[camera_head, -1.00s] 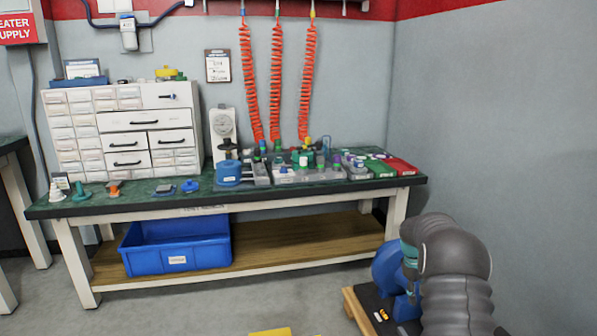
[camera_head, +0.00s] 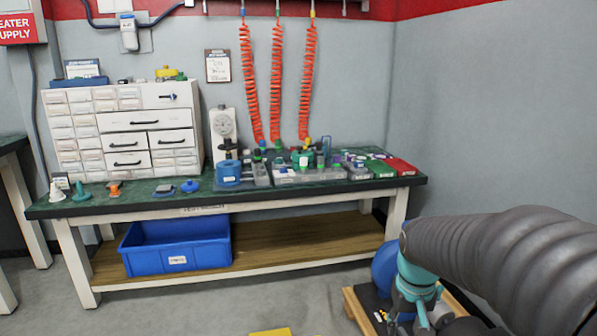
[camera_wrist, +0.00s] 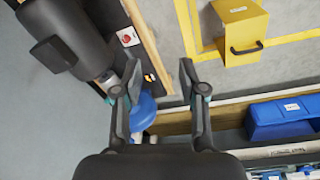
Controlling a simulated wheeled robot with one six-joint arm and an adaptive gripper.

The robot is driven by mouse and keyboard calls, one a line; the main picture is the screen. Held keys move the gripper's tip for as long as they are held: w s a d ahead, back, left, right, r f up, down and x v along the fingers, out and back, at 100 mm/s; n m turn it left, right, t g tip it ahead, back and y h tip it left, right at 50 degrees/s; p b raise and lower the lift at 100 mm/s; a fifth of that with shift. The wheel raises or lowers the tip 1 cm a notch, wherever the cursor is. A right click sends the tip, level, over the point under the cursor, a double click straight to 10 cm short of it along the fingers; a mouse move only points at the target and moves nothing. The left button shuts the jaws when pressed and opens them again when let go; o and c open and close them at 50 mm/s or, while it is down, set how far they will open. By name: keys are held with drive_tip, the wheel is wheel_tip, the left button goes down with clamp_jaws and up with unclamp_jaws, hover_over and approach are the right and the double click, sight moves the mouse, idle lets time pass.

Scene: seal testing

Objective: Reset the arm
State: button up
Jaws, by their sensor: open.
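My gripper (camera_wrist: 160,72) is open and empty in the wrist view. In the head view my arm comes in from the right edge in a grey ribbed sleeve and ends in a teal part at the lower right. It is in front of and to the right of the workbench (camera_head: 240,197). The fingers are hard to make out in the head view.
A wood-edged black platform (camera_head: 369,301) with a blue rounded thing (camera_head: 385,268) lies close by my arm. A yellow box (camera_wrist: 236,28) stands on the floor. A blue bin (camera_head: 178,247) sits on the bench's lower shelf. A grey wall is at right.

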drive_tip(key=s+a+r+t, duration=0.2)
drive_tip(key=s+r, duration=0.1)
drive_tip(key=s, duration=0.4)
drive_tip(key=s+a+r+t, duration=0.2)
drive_tip(key=s+a+r, duration=0.1)
drive_tip(key=s, duration=0.5)
drive_tip(key=shift+s+a+r+n+y, duration=0.25)
drive_tip(key=shift+a+r+n+y, duration=0.05)
drive_tip(key=shift+r+n, duration=0.1)
